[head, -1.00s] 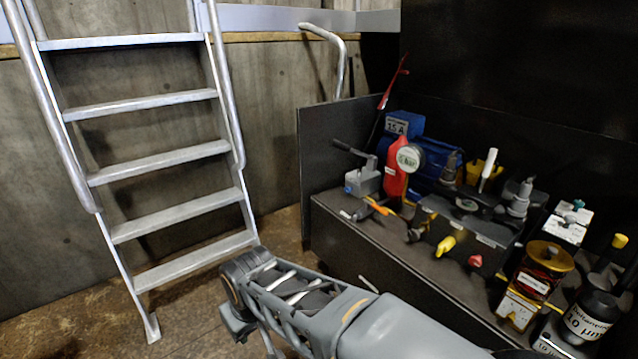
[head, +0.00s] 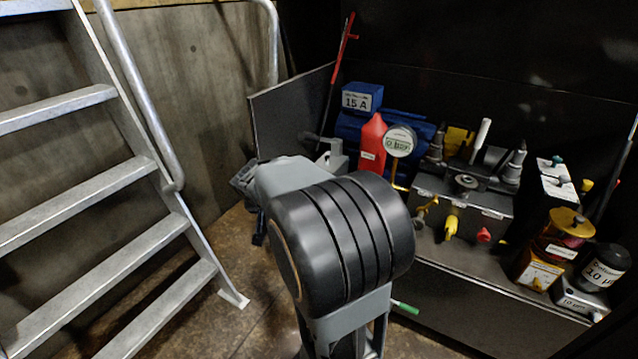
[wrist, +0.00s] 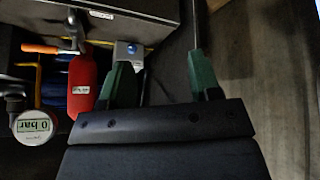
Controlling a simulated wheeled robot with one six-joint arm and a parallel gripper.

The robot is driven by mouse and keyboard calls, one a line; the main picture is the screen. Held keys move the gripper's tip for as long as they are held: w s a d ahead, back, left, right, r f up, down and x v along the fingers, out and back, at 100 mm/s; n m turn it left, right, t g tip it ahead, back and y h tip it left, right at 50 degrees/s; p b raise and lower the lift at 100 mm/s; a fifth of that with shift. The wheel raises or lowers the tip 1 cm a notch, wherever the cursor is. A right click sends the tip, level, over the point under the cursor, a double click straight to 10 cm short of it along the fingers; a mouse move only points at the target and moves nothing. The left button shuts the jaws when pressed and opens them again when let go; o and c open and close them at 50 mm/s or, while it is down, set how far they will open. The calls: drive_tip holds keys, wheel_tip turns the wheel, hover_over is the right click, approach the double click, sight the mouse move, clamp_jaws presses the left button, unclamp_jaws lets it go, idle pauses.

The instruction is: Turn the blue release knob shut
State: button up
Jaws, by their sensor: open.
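The small blue release knob (wrist: 131,48) shows in the wrist view on the light grey pump block (wrist: 123,55). My gripper (wrist: 160,50) is open and empty in the wrist view, with two dark green fingers spread apart. The knob appears between the fingers, closer to the left one; the left finger covers part of the block. I cannot tell how far the knob is from the fingers. In the head view my arm hides the knob, and only the upper part of the grey pump (head: 335,155) shows behind it.
A valve block (head: 460,205) is further right. A metal ladder (head: 110,165) stands left, with open floor between.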

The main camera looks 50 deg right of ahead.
drive_tip(key=w+d+f+m+h, duration=0.1)
drive_tip(key=w+d+f+m, duration=0.15)
drive_tip(key=d, duration=0.65)
drive_tip(key=w+d+f+m+h, duration=0.1)
drive_tip(key=w+d+m+h, duration=0.15)
drive_tip(key=d, duration=0.65)
drive_tip(key=shift+m+t+y, duration=0.35)
drive_tip(key=shift+m+t, duration=0.05)
drive_tip(key=shift+m, duration=0.1)
drive_tip(key=x, duration=1.5)
drive_tip(key=shift+s+d, duration=0.1)
drive_tip(key=shift+d, duration=0.15)
drive_tip(key=shift+c, duration=0.2)
drive_tip(key=c, duration=0.9)
drive_tip(key=shift+r, duration=0.1)
